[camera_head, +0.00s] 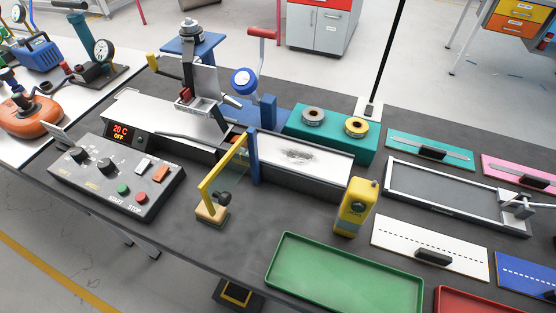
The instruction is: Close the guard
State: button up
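A long machine with a silver bed (300,158) lies across the dark bench. A blue upright post (253,158) stands at its front edge. A yellow bar (222,167) slants from near the post's top down to a small wooden block with a black knob (212,210). A clear panel seems to sit between bar and post. A grey, partly see-through plate (205,84) stands upright behind the machine's red and grey clamp (187,95). Which of these is the guard, I cannot tell for sure. My gripper is not in view.
A yellow handheld device (356,207), a green tray (345,278), a teal roll stand (330,135) and a metal frame (440,205) occupy the right and front.

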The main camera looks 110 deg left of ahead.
aim_at(224, 198)
jog(key=u, duration=0.8)
jog(key=i, duration=0.2)
jog(key=u, duration=2.8)
jog(key=k, duration=0.5)
jog(key=u, duration=0.3)
jog(key=i, duration=0.45)
jog(key=z, duration=0.35)
jog(key=k, duration=0.1)
jog(key=u, duration=0.15)
